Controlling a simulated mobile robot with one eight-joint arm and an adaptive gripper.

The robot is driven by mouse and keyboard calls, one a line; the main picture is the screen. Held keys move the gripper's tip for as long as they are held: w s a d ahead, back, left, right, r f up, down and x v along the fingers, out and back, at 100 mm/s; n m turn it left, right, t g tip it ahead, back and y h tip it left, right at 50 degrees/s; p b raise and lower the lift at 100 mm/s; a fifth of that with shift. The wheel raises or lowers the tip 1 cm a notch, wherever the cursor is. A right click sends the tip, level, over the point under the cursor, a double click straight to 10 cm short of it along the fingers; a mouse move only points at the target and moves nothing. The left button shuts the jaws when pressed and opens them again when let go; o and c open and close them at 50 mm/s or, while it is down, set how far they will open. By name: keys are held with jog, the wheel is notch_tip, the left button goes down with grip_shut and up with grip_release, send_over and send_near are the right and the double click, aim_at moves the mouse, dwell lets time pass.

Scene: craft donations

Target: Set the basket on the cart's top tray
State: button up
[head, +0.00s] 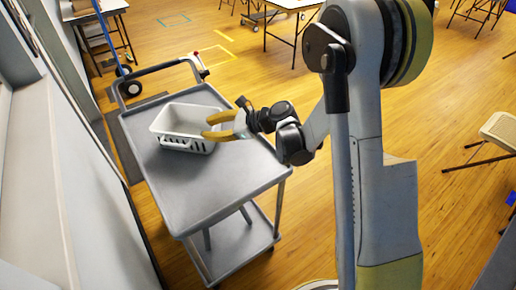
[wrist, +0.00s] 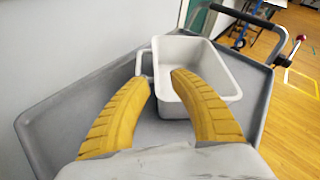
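The white plastic basket (head: 188,121) with slotted sides stands upright on the grey top tray (head: 190,197) of the cart, toward its far half. In the wrist view the basket (wrist: 205,62) looks empty and rests on the tray (wrist: 62,118). My gripper (head: 206,127) is at the basket's right side in the head view. The left fingertip overlaps the basket's near end, where a handle-like loop shows. I cannot tell whether either finger touches the basket.
The cart has a lower shelf (head: 230,247) and a push handle (head: 160,68) at its far end. A pale wall stands close along its left side. Tables stand at the back, and a folding chair (head: 498,131) is at right. Open wood floor lies between.

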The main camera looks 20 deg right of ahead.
jog(key=s+d+r+n+h, duration=0.3)
jog(key=s+d+n, duration=0.1)
jog(key=s+n, duration=0.3)
jog(key=s+d+r+n+h, duration=0.3)
jog(key=s+n, duration=0.4)
jog(key=s, duration=0.4)
jog(key=s+d+r+n+h, duration=0.3)
jog(key=s+d+n+h, duration=0.1)
jog(key=s+n, duration=0.4)
jog(key=shift+s+d+r+g+h, duration=0.3)
jog(key=shift+s+d+r+h, duration=0.15)
jog(key=shift+s, duration=0.6)
